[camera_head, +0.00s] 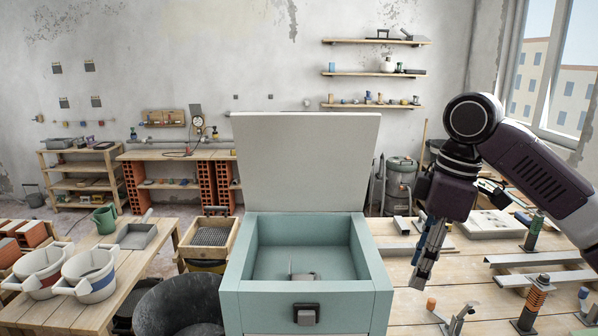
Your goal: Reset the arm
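My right arm comes in from the right side of the head view and bends downward. Its gripper (425,270) points down over the wooden table at the right, beside the pale green box. The fingers look close together from this angle, and I cannot tell whether they are open or shut. I see nothing held in them. My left gripper and arm are not in view.
A pale green box (375,272) stands front centre, its lid (305,160) raised and a small grey object (302,275) inside. The right table (408,312) holds metal channels and tools. Two white buckets (92,278) stand on the left table (135,268).

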